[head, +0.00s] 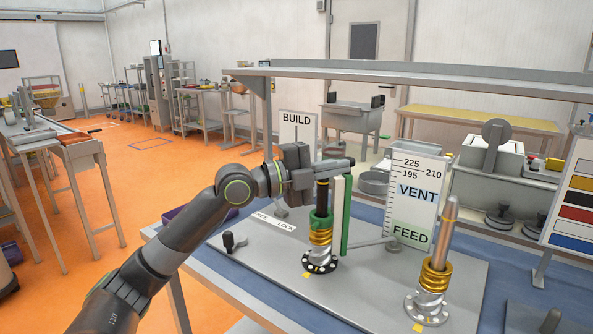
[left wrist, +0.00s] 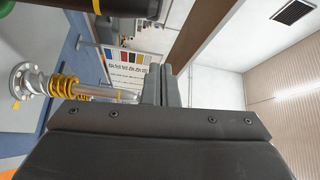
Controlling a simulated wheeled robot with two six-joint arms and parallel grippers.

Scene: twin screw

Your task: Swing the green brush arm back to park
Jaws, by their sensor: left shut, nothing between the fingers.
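The green brush arm (head: 347,216) stands upright with a pale strip on its left side, close beside the left screw post (head: 321,238). I cannot tell whether it touches the post. A grey flat link (head: 370,243) runs from its foot to the right. The post has a dark upper part, a green collar, gold rings and a dotted round base. My left gripper (head: 347,163) is shut and empty, across the top of the post and the brush arm; contact is unclear. In the left wrist view its fingers (left wrist: 164,85) are together. My right gripper is not in view.
A second screw post (head: 437,262) with gold rings stands at the right of the grey plate (head: 370,290). A VENT/FEED scale board (head: 416,195) stands behind. A black-knobbed lever (head: 230,241) is at the plate's left. A BUILD sign (head: 297,125) is behind my gripper.

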